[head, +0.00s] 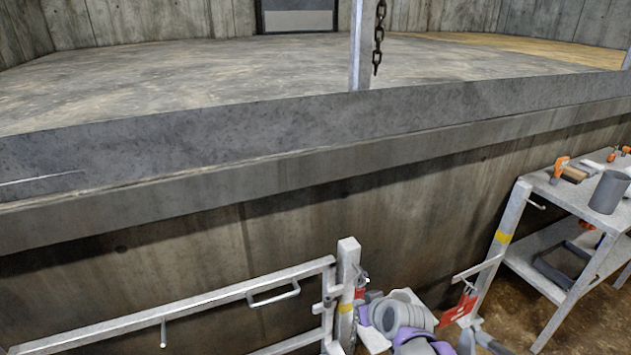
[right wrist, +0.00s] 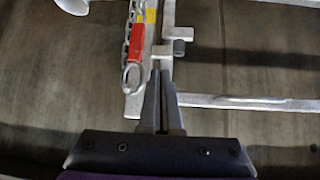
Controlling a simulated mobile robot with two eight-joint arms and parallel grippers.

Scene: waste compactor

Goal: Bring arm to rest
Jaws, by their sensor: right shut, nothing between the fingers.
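My right gripper (right wrist: 161,85) shows in the right wrist view, with its two grey fingers together and nothing between them. Its fingertips overlap the image of a metal gate post (right wrist: 151,42); whether they touch it I cannot tell. In the head view, grey and purple links of my right arm show at the bottom, just right of the white gate post (head: 347,268); the fingers cannot be made out there. My left gripper is in neither view.
A chain, red tag (right wrist: 136,50) and metal ring (right wrist: 133,76) are beside the fingers. A white gate (head: 240,292) extends left. A second red piece (head: 460,308) is right of my arm. A metal table (head: 548,187) holds tools and a grey cup (head: 609,192). A concrete ledge (head: 250,155) stands behind.

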